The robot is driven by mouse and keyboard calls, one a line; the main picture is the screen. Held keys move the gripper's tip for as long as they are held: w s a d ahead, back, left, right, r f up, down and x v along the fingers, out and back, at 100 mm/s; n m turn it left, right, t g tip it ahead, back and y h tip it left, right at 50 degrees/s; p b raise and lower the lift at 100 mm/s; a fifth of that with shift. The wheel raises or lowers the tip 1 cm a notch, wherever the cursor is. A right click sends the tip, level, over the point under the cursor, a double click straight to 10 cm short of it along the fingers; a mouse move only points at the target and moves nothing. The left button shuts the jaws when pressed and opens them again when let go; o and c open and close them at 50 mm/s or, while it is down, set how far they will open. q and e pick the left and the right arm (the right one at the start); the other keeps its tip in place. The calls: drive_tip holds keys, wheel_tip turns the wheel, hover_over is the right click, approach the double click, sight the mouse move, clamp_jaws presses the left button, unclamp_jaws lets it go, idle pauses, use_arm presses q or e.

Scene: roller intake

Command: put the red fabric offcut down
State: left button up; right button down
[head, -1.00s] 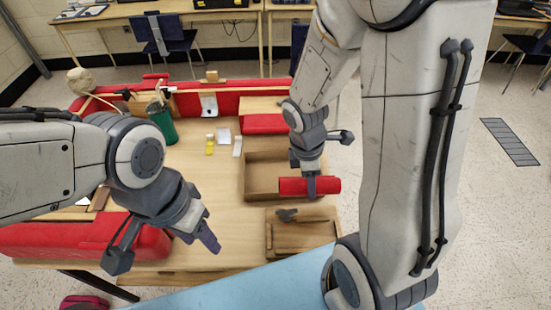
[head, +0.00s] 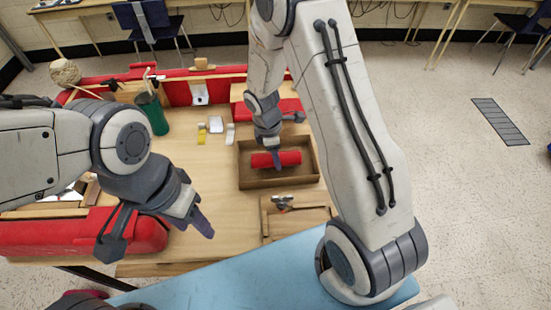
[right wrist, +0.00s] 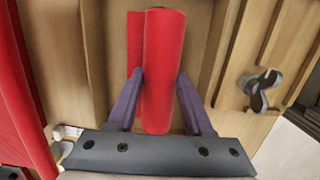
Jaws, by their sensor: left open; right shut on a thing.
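The red fabric offcut (head: 276,160) is a rolled red piece in the head view, low inside or just over the open wooden box (head: 308,170). In the right wrist view the red fabric offcut (right wrist: 160,72) lies lengthwise between the purple fingers of my right gripper (right wrist: 160,92), which is shut on it. My right gripper also shows in the head view (head: 277,160). I cannot tell whether the roll touches the box floor. My left gripper (head: 203,225) is open and empty over the front left of the table.
A green cup (head: 152,114) with tools stands at the back left. Small yellow and white items (head: 215,124) lie left of the box. A shallow wooden tray (head: 312,218) with a metal piece (head: 282,202) sits in front of the box. Bare tabletop lies between.

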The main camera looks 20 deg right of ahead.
sight(270, 156)
drive_tip(key=shift+f, duration=0.8)
drive_tip(key=shift+f, duration=0.2)
drive_tip(key=shift+c, duration=1.5)
unclamp_jaws()
drive_tip(key=shift+r, duration=0.1)
drive_tip(key=r, duration=0.4)
drive_tip(key=a+r, duration=0.1)
drive_tip(key=r, duration=0.6)
drive_tip(key=shift+w+a+r+p, duration=0.3)
drive_tip(key=shift+a, duration=0.05)
drive_tip(key=s+a+r+m+y, duration=0.1)
drive_tip(key=s+a+r+m, duration=0.2)
drive_tip(key=s+a+r, duration=0.45)
drive_tip(key=s+a+r+m+y, duration=0.1)
drive_tip(key=s+a+m, duration=0.1)
drive_tip(key=s, duration=0.6)
drive_tip(key=s+a+r+m, duration=0.2)
drive_tip(key=s+m, duration=0.1)
drive_tip(key=s, duration=0.4)
drive_tip(key=shift+s+a+r+y, duration=0.25)
drive_tip(key=shift+s+a+y, duration=0.05)
drive_tip(key=shift+s+y, duration=0.1)
